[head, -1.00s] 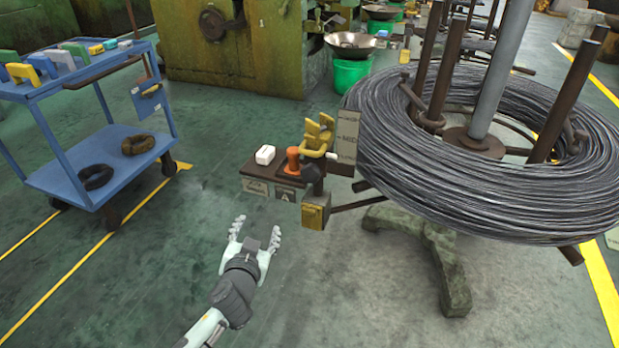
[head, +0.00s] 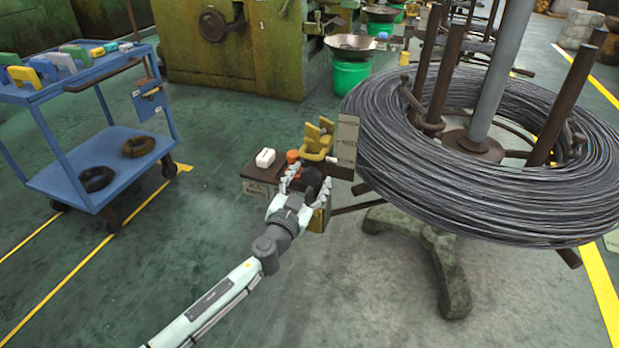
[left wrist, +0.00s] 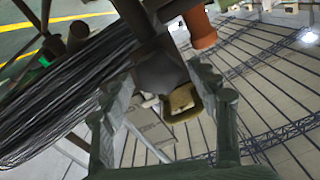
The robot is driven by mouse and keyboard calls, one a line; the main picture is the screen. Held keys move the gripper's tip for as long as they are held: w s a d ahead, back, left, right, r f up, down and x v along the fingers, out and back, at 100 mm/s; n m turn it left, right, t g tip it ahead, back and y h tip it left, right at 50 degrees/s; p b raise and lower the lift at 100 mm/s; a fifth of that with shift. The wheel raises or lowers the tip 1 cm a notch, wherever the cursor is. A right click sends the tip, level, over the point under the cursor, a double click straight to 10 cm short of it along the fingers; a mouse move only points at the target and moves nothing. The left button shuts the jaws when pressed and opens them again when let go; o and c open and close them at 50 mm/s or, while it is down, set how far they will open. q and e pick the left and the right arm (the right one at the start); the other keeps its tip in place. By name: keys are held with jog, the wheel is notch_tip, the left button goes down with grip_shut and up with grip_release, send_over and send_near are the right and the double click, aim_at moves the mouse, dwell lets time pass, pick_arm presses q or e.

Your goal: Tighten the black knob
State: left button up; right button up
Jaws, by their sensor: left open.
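The black knob (head: 313,176) sits at the front of the small bracket table, above a yellow box (head: 318,219). My left gripper (head: 307,183) is open, with its fingers on either side of the knob and partly covering it. In the left wrist view, the dark knob (left wrist: 160,70) shows between the spread fingers, with the yellow part (left wrist: 182,102) just beyond it. I cannot tell whether the fingers touch the knob. My right gripper is not in view.
A large wire coil (head: 450,190) stands right. A blue cart (head: 60,168) stands left, with open floor between.

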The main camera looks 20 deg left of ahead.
pick_arm(q)
jog(key=c, duration=1.2)
jog(key=shift+o, duration=0.2)
